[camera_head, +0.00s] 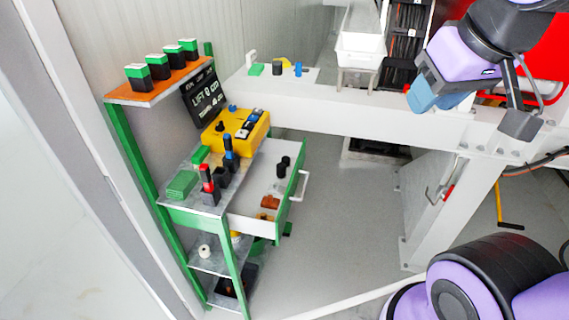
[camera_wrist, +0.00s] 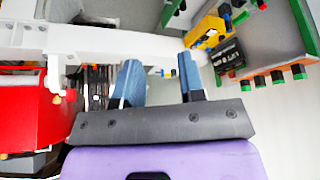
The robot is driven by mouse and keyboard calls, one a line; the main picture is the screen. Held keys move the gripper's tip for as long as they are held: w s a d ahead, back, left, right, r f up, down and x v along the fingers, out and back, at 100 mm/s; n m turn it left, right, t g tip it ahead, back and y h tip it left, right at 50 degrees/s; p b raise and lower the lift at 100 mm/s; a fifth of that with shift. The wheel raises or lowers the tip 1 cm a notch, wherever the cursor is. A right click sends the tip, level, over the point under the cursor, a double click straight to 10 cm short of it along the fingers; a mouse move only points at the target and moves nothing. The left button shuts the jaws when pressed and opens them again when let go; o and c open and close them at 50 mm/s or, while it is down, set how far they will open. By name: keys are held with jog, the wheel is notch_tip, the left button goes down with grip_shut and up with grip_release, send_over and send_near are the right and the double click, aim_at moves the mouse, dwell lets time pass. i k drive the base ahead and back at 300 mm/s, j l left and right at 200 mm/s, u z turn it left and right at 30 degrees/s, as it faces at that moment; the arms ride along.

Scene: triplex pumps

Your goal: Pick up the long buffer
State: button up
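The open drawer (camera_head: 250,197) of the green shelf unit holds two short black cylinders (camera_head: 282,167) near its far end and some orange-brown pieces (camera_head: 268,204) nearer the front. I cannot tell for sure which piece is the long buffer. My gripper (camera_head: 432,92) is raised at the upper right in the head view, well away from the drawer. In the wrist view its two blue fingers (camera_wrist: 160,80) stand apart with nothing between them. The drawer's contents are not clear in the wrist view.
The green shelf unit (camera_head: 195,207) carries a yellow control box (camera_head: 238,130), red and blue handled tools (camera_head: 208,185) and green blocks (camera_head: 181,185). A white beam (camera_head: 350,112) with a white bin (camera_head: 360,50) runs behind. The floor (camera_head: 345,210) right of the drawer is clear.

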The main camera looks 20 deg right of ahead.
aim_at(281, 166)
jog(key=i+l+u, duration=0.1)
jog(key=i, duration=0.35)
jog(key=i+l+u, duration=0.1)
jog(key=i+l, duration=0.15)
jog(key=i, duration=0.2)
